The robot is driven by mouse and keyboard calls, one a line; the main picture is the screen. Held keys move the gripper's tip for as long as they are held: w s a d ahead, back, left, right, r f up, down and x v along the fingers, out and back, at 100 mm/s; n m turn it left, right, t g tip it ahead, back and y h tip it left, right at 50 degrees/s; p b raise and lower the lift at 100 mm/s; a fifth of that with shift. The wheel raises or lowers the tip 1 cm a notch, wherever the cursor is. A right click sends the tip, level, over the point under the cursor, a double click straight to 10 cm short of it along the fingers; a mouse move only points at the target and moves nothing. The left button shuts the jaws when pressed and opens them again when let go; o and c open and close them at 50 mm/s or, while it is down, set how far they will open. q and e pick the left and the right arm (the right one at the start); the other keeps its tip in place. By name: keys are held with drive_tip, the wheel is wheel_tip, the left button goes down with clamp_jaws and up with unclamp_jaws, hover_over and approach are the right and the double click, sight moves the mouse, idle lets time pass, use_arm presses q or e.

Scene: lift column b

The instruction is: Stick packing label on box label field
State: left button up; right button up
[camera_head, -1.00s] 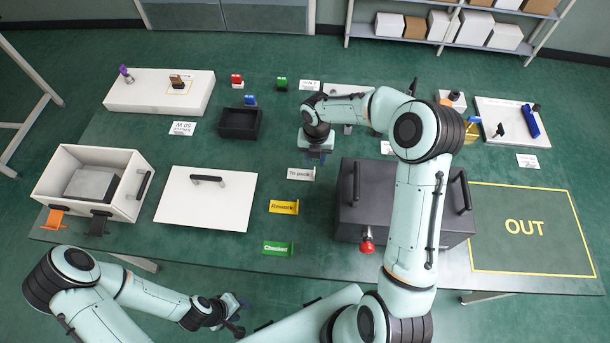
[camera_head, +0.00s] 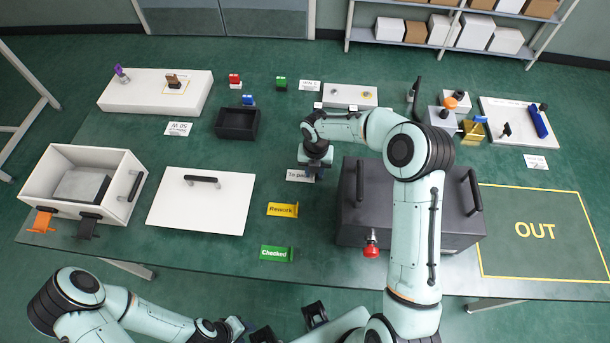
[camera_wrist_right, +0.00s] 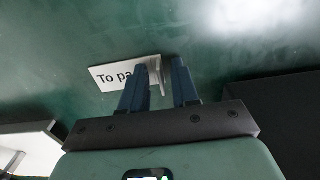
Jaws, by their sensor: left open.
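The small white "To pack" label (camera_head: 299,175) lies on the green table left of the dark box. My right gripper (camera_head: 313,174) is over the label's right end and hides part of its text. In the right wrist view, the open fingers (camera_wrist_right: 160,84) straddle a thin upright part at the right end of the label (camera_wrist_right: 110,76); I cannot tell whether they touch it. The dark grey box (camera_head: 358,235) has black handles and a red knob; my right arm hides part of it, and no label field is discernible. My left gripper (camera_head: 238,326) is open and empty below the table's front edge.
A yellow "Rework" sign (camera_head: 282,210) and a green "Checked" sign (camera_head: 276,253) stand left of the dark box. A white lid-like panel (camera_head: 201,215), an open white box (camera_head: 130,180) and a black tray (camera_head: 237,135) are further left. The "OUT" area (camera_head: 535,260) is clear.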

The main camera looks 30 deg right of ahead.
clamp_jaws()
drive_tip(key=shift+r+p, duration=1.4)
drive_tip(key=shift+r, duration=0.95)
drive_tip(key=shift+r+p, duration=0.85)
drive_tip(key=shift+r, duration=0.85)
use_arm(q)
drive_tip(key=w+r, duration=0.4)
drive_tip(key=r, duration=0.1)
drive_tip(key=shift+w+r+t, duration=0.2)
drive_tip(key=shift+r+t, duration=0.1)
drive_tip(key=shift+r, duration=0.1)
drive_tip(key=shift+s, duration=0.1)
